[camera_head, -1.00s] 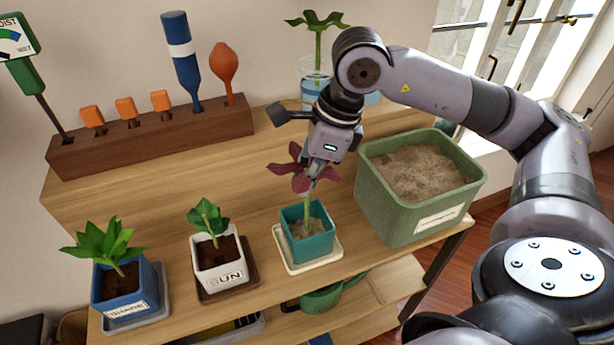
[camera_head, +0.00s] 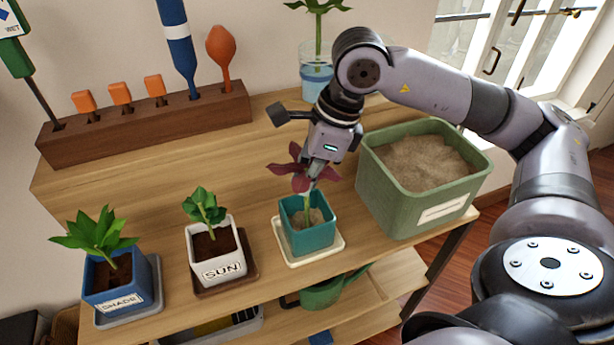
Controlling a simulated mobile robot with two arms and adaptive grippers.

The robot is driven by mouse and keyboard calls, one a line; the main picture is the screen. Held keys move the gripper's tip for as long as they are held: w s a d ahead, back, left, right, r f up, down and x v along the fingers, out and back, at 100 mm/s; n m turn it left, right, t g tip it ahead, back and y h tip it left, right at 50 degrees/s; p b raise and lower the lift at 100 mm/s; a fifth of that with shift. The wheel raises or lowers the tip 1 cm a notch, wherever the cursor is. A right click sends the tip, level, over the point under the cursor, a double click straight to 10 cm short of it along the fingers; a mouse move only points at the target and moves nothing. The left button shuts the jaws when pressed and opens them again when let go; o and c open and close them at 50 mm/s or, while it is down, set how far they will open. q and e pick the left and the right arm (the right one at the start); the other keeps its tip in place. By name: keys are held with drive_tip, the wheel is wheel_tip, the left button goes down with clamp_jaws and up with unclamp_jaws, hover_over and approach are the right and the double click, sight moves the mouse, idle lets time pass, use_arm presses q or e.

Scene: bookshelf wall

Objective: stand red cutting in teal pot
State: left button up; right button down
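The red cutting (camera_head: 289,169) has dark red leaves and a green stem. It stands near upright, with its lower stem inside the teal pot (camera_head: 309,240), at the sandy fill. The teal pot sits on a cream saucer (camera_head: 290,259) on the wooden bench. My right gripper (camera_head: 314,178) points down above the pot. Its fingers appear shut on the cutting's upper stem, just among the leaves, which partly hide the fingertips. Whether the stem's end is sunk in the fill is hard to tell. My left gripper is out of view.
A green sand box (camera_head: 400,205) stands close right of the teal pot. The white SUN pot (camera_head: 219,268) and blue SHADE pot (camera_head: 119,296) stand to the left. A wooden tool rack (camera_head: 150,133) and a glass with a cutting (camera_head: 317,80) are behind. Bare bench lies behind the pots.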

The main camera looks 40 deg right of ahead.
drive_tip(key=shift+f, duration=0.1)
drive_tip(key=c, duration=1.6)
unclamp_jaws()
drive_tip(key=shift+c, duration=0.2)
drive_tip(key=o, duration=0.4)
drive_tip(key=p+v, duration=0.2)
drive_tip(key=v, duration=0.2)
drive_tip(key=p+v, duration=0.3)
drive_tip(key=v, duration=0.2)
drive_tip(key=shift+w+a+p, duration=0.1)
drive_tip(key=shift+a+p, duration=0.15)
drive_tip(key=shift+p, duration=0.05)
